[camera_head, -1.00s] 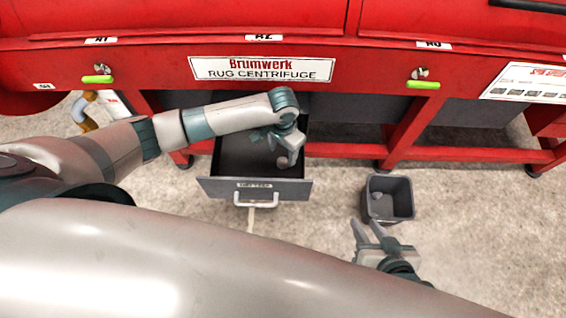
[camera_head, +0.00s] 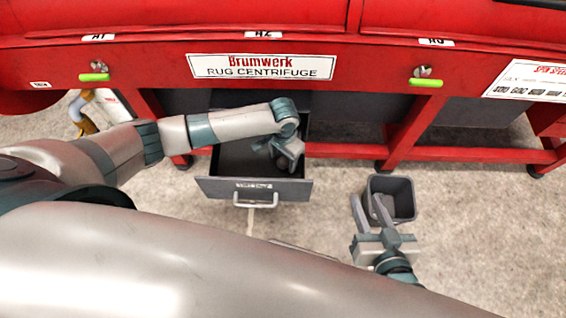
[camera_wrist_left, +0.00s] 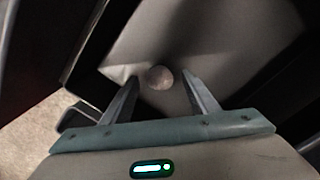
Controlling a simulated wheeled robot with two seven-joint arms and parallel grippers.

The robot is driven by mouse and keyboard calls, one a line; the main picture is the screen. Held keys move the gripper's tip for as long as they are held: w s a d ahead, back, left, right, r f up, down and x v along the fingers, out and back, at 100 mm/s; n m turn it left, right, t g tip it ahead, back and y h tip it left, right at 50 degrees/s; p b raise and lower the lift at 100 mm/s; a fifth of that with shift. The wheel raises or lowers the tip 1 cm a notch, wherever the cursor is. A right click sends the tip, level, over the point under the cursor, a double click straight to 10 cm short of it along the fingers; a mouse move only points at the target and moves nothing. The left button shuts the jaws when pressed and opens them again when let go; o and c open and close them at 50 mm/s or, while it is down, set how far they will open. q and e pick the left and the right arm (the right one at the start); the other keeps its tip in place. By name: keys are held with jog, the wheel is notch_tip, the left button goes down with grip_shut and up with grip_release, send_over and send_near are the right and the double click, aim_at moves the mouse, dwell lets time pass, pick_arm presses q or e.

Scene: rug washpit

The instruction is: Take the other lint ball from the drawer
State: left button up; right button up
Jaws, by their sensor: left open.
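The grey drawer (camera_head: 222,188) stands pulled out below the red machine. My left gripper (camera_head: 288,163) reaches down into it, with its fingers hard to make out in the head view. In the left wrist view a small round pale lint ball (camera_wrist_left: 159,77) lies on the drawer floor. The left fingers are spread, one on each side of the ball in the picture, and hold nothing. The ball is hidden behind my left gripper in the head view. My right gripper (camera_head: 372,207) has its two fingers apart at the front of the small bin.
The small dark grey bin (camera_head: 402,187) stands on the floor right of the drawer. Red machine legs (camera_head: 404,135) rise behind it. Green-handled latches (camera_head: 426,83) sit on the machine front. Carpeted floor is free between the drawer and bin.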

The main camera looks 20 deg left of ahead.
pick_arm(q)
jog(key=shift+f, duration=0.25)
dwell(0.3)
jog(key=c, duration=1.1)
